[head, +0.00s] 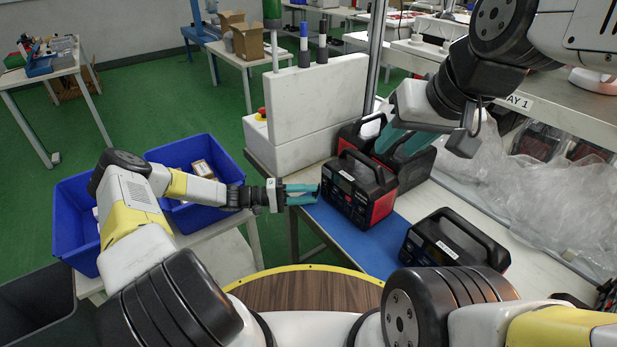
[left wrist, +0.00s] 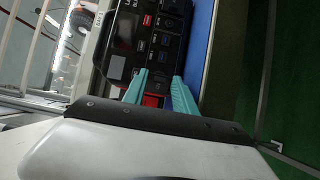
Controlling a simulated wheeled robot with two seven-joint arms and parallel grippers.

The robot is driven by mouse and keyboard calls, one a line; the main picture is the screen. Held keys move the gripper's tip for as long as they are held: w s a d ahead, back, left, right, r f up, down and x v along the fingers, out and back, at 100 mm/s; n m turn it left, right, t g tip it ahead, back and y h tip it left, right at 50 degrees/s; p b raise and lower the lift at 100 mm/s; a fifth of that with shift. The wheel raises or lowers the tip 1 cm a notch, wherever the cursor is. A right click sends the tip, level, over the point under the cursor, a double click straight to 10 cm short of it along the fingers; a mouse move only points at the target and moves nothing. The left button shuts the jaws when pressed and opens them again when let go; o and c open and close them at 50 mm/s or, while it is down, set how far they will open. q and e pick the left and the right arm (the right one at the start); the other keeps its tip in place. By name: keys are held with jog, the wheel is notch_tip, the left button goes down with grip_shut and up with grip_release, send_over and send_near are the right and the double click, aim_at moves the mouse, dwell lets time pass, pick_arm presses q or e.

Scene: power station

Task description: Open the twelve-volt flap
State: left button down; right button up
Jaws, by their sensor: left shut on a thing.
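A black power station (head: 352,190) with red sides and a top handle stands on the blue mat (head: 375,245). Its front panel (left wrist: 150,45) with sockets and buttons fills the top of the left wrist view. My left gripper (head: 316,193) reaches in from the left with its teal fingers at this panel. My right gripper (head: 392,148) hangs behind and right of the power station, fingers apart and apparently empty.
Another power station (head: 455,243) stands at the right front, and more stand behind the middle one. A white panel (head: 305,105) rises behind the left arm. Blue bins (head: 75,215) stand at the left. Clear plastic wrap (head: 530,195) lies at the right.

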pick_arm(q)
jog(key=shift+w+a+m+g, duration=0.1)
jog(key=shift+w+m+g, duration=0.1)
jog(key=shift+m+g, duration=0.45)
jog(key=shift+w+a+m+g, duration=0.15)
jog(key=shift+m+g, duration=0.2)
jog(key=shift+g, duration=0.6)
jog(key=shift+w+a+m+g, duration=0.1)
jog(key=shift+w+m+g, duration=0.1)
jog(key=shift+m+g, duration=0.45)
jog(key=c, duration=1.4)
grip_release()
jog(key=shift+o, duration=0.2)
jog(key=shift+a, duration=0.15)
jog(key=w+a, duration=0.1)
jog(key=a, duration=0.6)
jog(key=shift+w+a, duration=0.2)
jog(key=shift+a, duration=0.05)
